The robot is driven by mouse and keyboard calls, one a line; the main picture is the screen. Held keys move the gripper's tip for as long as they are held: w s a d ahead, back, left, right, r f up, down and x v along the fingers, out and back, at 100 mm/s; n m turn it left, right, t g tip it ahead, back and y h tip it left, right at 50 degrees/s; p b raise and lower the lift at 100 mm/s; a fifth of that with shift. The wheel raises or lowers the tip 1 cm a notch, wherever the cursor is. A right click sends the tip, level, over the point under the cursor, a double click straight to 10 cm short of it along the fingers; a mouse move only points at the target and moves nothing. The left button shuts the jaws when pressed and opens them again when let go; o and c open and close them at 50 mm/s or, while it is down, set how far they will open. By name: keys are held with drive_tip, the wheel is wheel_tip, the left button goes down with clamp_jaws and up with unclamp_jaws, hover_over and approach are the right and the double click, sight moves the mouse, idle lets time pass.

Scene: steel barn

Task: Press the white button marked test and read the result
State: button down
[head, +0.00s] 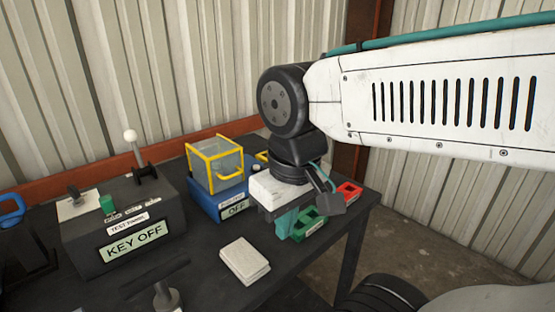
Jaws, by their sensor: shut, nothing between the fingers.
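A dark test panel box (120,215) stands at the left of the table. Its front carries a "TEST PANEL" label and a display (136,241) reading "KEY OFF". On its top are a key switch plate (75,206), a green knob (107,203), a lever with a white ball (130,136) and several small labels too small to read. I cannot make out a white button marked test. My gripper (287,226) points down at the right part of the table, well to the right of the panel. Its teal fingers are shut and empty, beside a green box.
A blue box (205,203) with a yellow-framed clear cover (216,165) and an "OFF" display stands right of the panel. Green (308,226) and red (347,192) open boxes sit at the right. A white pad (244,260) lies in front. A dark post (166,297) rises at the front.

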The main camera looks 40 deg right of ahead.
drive_tip(key=shift+w+d, duration=0.1)
drive_tip(key=shift+d, duration=0.1)
drive_tip(key=w+r+m+t+y, duration=0.1)
drive_tip(key=w+y, duration=0.1)
drive_tip(key=w, duration=0.7)
drive_tip(key=m+t, duration=0.7)
hover_over(257, 168)
drive_tip(key=shift+s+d+f+h, duration=0.1)
drive_tip(key=shift+d+f+h, duration=0.25)
drive_tip(key=shift+f+h, duration=0.05)
drive_tip(key=shift+f, duration=4.4)
